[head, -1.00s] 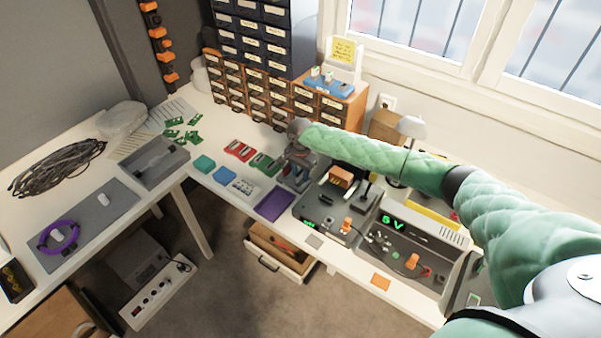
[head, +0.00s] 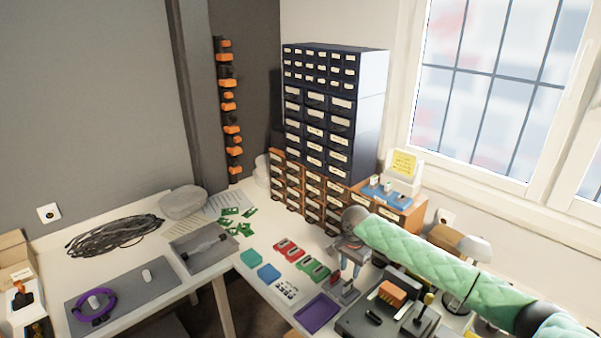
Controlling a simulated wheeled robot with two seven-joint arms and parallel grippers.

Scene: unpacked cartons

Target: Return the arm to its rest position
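My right arm (head: 425,255), in green padded sleeves, reaches in from the lower right. Its grey wrist is at the sleeve's end, and my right gripper (head: 347,283) points down over the workbench. It is beside the green part (head: 314,269) and behind the purple tray (head: 317,313). The fingers are small and blend with a small grey item below them, so I cannot tell whether they are open or shut, or whether they touch it. My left arm and gripper are not in view.
Drawer cabinets (head: 330,118) stand behind the gripper. A black bench device (head: 362,325) and a lamp (head: 478,250) are close to the arm. A grey tray (head: 178,252) and coiled cable (head: 115,236) are farther left.

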